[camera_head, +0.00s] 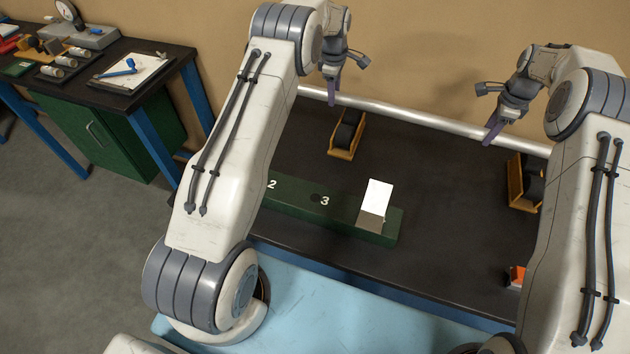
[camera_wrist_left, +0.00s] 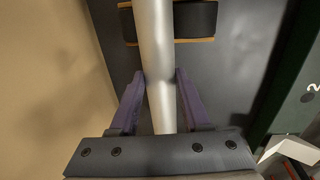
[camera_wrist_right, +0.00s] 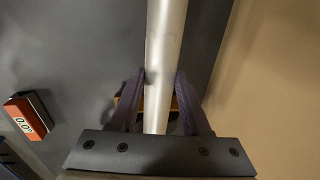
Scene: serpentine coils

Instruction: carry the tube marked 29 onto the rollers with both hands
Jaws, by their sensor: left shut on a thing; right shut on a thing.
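A long silver tube (camera_head: 425,118) runs across the back of the dark bench in the head view. My left gripper (camera_head: 332,94) is shut on it toward its left part, and my right gripper (camera_head: 492,134) is shut on it toward its right part. The tube lies between the purple fingers in the left wrist view (camera_wrist_left: 155,60) and the right wrist view (camera_wrist_right: 165,50). No number is readable on it. Two black rollers in orange-brown stands, left (camera_head: 346,132) and right (camera_head: 525,182), sit on the bench. In the left wrist view the tube crosses over a roller (camera_wrist_left: 195,20); its gap cannot be judged.
A green block (camera_head: 290,195) marked 2 and 3, with a white card (camera_head: 378,194), lies in front of the rollers. An orange box reading 0.0° (camera_wrist_right: 28,115) stands nearby. A side bench (camera_head: 125,75) with tools stands at left. The wall is close behind the tube.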

